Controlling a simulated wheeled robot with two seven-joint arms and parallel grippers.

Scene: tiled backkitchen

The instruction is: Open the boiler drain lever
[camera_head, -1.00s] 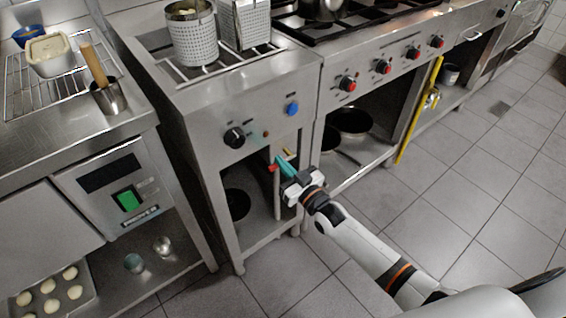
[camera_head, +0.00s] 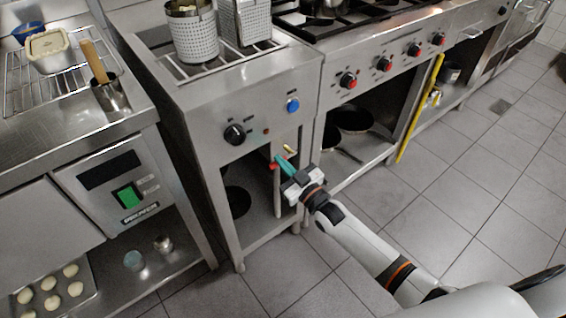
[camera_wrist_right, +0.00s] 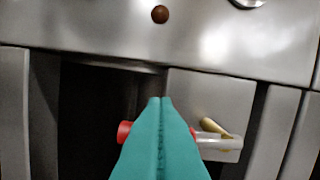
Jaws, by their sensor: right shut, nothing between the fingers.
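A valve fitting with a red end (camera_head: 274,166) and a brass-coloured piece (camera_head: 289,149) is under the boiler's steel front panel (camera_head: 262,118). In the right wrist view, the red end (camera_wrist_right: 124,132) shows left of my fingers; a pale pipe (camera_wrist_right: 222,148) with the brass piece (camera_wrist_right: 214,127) shows right of them. My right gripper (camera_head: 281,159) is shut and empty, its teal fingers in front of the fitting. In the wrist view the fingers (camera_wrist_right: 160,100) hide the fitting's middle. I cannot tell whether they touch it. My left gripper is not in view.
The boiler front has a black knob (camera_head: 234,134) and a blue knob (camera_head: 292,105). A stove with red knobs (camera_head: 348,80) stands to the right, and a counter with a green switch (camera_head: 128,197) to the left. The tiled floor (camera_head: 460,190) at right is clear.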

